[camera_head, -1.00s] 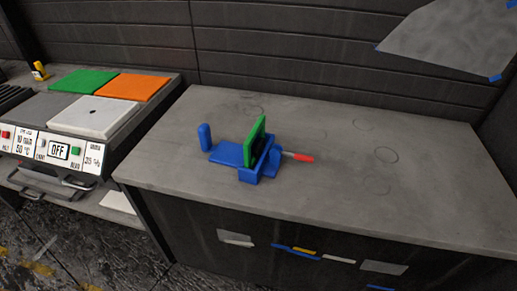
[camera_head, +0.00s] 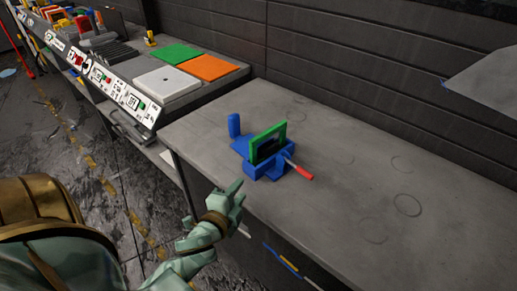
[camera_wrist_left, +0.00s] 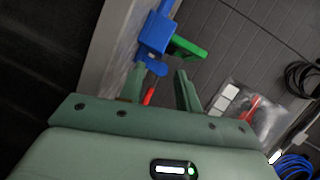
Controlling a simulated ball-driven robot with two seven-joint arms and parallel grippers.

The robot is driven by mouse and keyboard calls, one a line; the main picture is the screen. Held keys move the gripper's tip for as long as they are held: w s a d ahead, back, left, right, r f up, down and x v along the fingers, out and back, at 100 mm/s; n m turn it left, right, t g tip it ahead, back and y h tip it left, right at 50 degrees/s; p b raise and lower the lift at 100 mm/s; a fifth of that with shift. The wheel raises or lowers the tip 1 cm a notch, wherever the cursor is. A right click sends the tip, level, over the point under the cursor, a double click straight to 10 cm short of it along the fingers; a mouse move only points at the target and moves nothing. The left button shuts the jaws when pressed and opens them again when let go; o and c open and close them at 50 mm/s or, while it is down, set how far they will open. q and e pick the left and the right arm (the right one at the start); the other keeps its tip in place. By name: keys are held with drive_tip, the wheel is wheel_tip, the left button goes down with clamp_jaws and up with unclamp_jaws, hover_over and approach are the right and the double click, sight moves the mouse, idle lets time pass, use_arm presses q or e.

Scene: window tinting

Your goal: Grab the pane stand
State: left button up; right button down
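The blue pane stand (camera_head: 256,172) sits on the grey worktop, with a blue upright post at its back left. A green frame (camera_head: 268,141) with a dark middle stands upright in it. The stand (camera_wrist_left: 155,36) and the green frame (camera_wrist_left: 188,48) show beyond the fingertips. My right gripper is not in view.
The grey worktop (camera_head: 350,195) is clear to the right of the stand. A dark wall (camera_head: 380,60) runs behind. A grey sheet (camera_head: 490,78) is at the upper right.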

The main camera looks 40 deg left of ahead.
use_arm(q)
drive_tip(key=w+d+m+t+h, duration=0.1)
drive_tip(key=w+m+h, duration=0.1)
drive_tip(key=m, duration=0.1)
drive_tip(key=m+t+h, duration=0.2)
drive_tip(key=m, duration=0.1)
approach(283, 159)
drive_tip(key=w, duration=0.5)
drive_tip(key=shift+w+d+f, duration=0.15)
drive_tip(key=shift+d, duration=0.05)
drive_tip(key=w+b, duration=0.1)
drive_tip(key=w, duration=0.4)
drive_tip(key=shift+w, duration=0.2)
clamp_jaws()
idle(0.6)
drive_tip(key=shift+a, duration=0.1)
